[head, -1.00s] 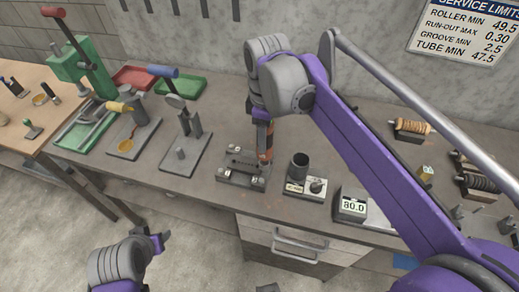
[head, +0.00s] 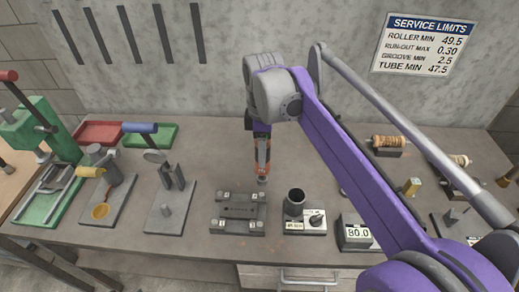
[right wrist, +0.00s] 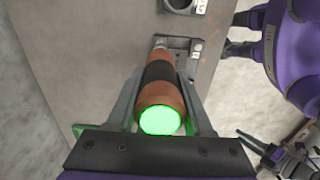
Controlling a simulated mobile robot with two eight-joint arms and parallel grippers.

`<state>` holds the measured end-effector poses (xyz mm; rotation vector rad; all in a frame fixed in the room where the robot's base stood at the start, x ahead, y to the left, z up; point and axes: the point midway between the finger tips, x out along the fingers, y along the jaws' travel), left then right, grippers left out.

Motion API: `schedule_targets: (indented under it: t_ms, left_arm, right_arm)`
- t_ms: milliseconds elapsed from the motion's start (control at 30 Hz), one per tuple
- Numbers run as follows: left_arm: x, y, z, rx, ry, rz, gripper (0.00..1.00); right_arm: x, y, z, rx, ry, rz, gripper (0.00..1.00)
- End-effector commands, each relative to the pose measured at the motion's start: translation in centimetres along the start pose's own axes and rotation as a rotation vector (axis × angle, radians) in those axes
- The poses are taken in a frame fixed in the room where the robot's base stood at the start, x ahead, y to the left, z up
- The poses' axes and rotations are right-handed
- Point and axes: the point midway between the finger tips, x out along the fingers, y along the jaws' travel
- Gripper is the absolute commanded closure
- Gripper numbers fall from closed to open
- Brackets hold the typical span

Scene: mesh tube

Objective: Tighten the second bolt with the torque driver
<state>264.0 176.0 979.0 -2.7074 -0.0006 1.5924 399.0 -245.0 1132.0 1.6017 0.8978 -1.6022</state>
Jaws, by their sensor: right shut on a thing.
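My right gripper (head: 262,138) is shut on the torque driver (head: 262,158), an orange-brown tool with a black band. It points down, its tip near the back right corner of a dark bolt fixture (head: 238,213). I cannot tell if the tip touches a bolt. The fixture has small numbered labels at its corners. In the right wrist view the driver (right wrist: 160,85) sits between the fingers, its end glowing green, its far end over the fixture (right wrist: 184,46). My left gripper seems to show at the lower right there (right wrist: 268,150); its jaws are unclear.
Right of the fixture stand a dark cup on a plate (head: 295,203) and a display reading 80.0 (head: 355,233). Left are a grey stand (head: 170,205), a yellow-handled stand (head: 105,195) and a green press (head: 45,190). Red (head: 100,133) and green trays lie behind.

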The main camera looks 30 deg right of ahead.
Motion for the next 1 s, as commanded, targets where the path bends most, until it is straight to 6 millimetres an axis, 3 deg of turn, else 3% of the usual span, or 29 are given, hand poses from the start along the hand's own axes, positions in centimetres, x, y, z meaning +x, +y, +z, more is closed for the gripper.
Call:
schedule_targets:
  t_ms: [500,1000]
  left_arm:
    - [2.6,0.0,3.2,0.0,-0.03,0.0,0.5]
    - [2.9,0.0,3.6,0.0,-0.032,0.0,0.5]
  right_arm:
    - [4.8,-0.1,0.0,0.0,-0.001,-0.001,1.0]
    - [5.7,0.0,0.0,0.0,0.0,0.0,1.0]
